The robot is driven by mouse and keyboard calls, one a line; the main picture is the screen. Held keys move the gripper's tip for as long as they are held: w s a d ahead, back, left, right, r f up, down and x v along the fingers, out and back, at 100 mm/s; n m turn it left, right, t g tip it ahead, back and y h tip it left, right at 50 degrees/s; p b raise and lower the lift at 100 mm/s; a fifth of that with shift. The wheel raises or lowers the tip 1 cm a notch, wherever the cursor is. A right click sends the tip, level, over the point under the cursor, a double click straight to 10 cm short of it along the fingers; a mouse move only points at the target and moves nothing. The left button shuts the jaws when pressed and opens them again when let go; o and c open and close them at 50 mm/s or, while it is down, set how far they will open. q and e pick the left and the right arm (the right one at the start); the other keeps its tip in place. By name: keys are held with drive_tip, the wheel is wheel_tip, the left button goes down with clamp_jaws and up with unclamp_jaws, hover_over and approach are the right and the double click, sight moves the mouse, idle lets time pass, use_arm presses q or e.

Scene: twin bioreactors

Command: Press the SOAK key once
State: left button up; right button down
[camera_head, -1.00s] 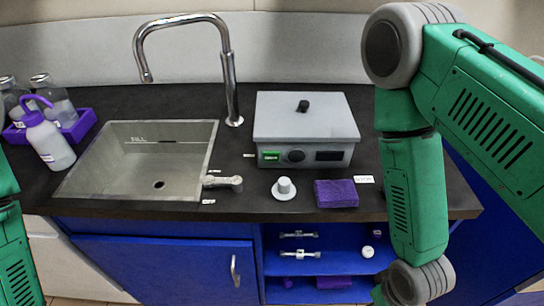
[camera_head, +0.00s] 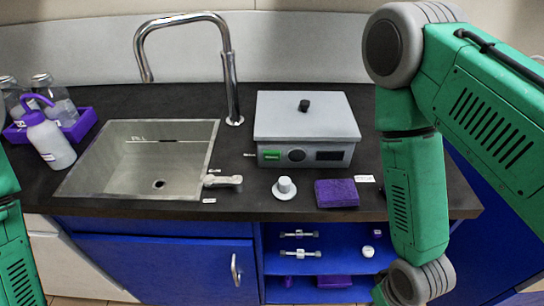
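A grey box-shaped unit with a lid (camera_head: 306,118) stands on the dark counter, right of the sink. Its front panel carries a small green key (camera_head: 271,155), a dark round knob (camera_head: 296,155) and a dark display (camera_head: 328,155). The lettering on the green key is too small to read, so I cannot tell whether it is the SOAK key. The lid is shut, with a black knob on top. My two green arms show at the left and right edges. Neither gripper is in the picture, and nothing of mine touches the unit.
A sink (camera_head: 140,160) with a tall tap (camera_head: 230,70) lies left of the unit. A white knobbed disc (camera_head: 285,188) and a purple sponge (camera_head: 337,193) lie in front. A purple-capped bottle (camera_head: 48,138) and a purple caddy (camera_head: 80,126) stand far left. An open shelf (camera_head: 345,243) is below.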

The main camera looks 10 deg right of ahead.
idle(0.4)
use_arm(q)
clamp_jaws()
idle(1.1)
